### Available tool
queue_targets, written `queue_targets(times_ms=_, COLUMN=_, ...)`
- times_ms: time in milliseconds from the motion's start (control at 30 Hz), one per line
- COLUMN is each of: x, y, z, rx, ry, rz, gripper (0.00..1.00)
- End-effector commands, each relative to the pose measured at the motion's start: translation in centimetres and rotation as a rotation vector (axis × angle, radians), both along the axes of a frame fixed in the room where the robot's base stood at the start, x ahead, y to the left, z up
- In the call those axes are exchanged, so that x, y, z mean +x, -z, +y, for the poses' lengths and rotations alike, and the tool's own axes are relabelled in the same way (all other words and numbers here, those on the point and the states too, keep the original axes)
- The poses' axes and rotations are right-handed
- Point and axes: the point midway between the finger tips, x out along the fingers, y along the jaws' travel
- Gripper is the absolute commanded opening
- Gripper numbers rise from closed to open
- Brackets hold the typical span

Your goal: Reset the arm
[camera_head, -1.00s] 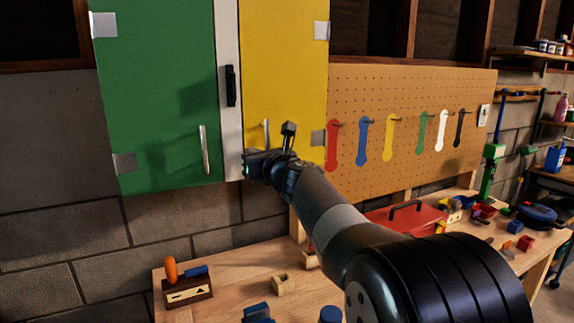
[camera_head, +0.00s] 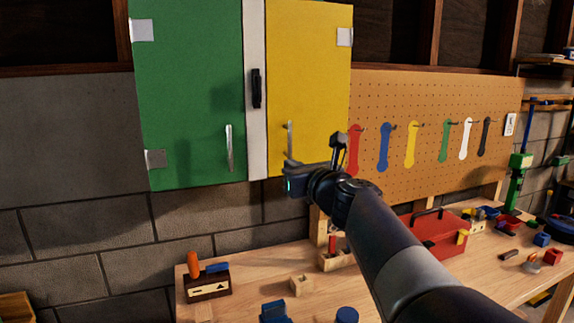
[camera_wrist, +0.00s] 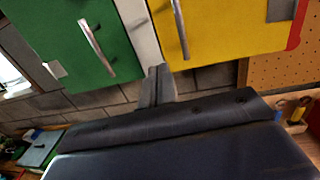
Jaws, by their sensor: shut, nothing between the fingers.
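My gripper (camera_head: 290,163) is in front of the lower edge of the yellow cabinet door in the head view, near that door's handle. It is shut and holds nothing. In the wrist view the shut fingers (camera_wrist: 156,85) point toward the gap below the two cabinet doors. The cabinet has a green door (camera_head: 188,95) and a yellow door (camera_head: 308,80), both closed, with a pale strip and a dark latch (camera_head: 257,88) between them. My arm reaches in from the lower right, above the workbench.
The wooden workbench (camera_head: 240,262) lies below, with a red toolbox (camera_head: 437,236), a dark wooden block with an orange-handled tool (camera_head: 207,288) and several small items. A pegboard (camera_head: 460,100) with coloured wrench shapes stands to the right. Bare block wall lies left of the bench.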

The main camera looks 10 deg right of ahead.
Motion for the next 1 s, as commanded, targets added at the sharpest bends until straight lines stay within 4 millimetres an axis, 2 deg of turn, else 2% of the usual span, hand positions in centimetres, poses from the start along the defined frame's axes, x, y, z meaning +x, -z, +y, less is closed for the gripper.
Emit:
queue_targets(times_ms=200, x=-2.5, y=0.1, z=-0.3, rx=0.000, ry=0.000, rz=0.000, gripper=0.00)
queue_targets(times_ms=400, x=-3.1, y=0.1, z=-0.4, rx=0.000, ry=0.000, rz=0.002, gripper=0.00)
queue_targets(times_ms=767, x=-2.9, y=0.1, z=-0.4, rx=0.000, ry=-0.001, rz=0.002, gripper=0.00)
queue_targets(times_ms=1000, x=-0.4, y=0.1, z=0.0, rx=0.000, ry=-0.002, rz=0.003, gripper=0.00)
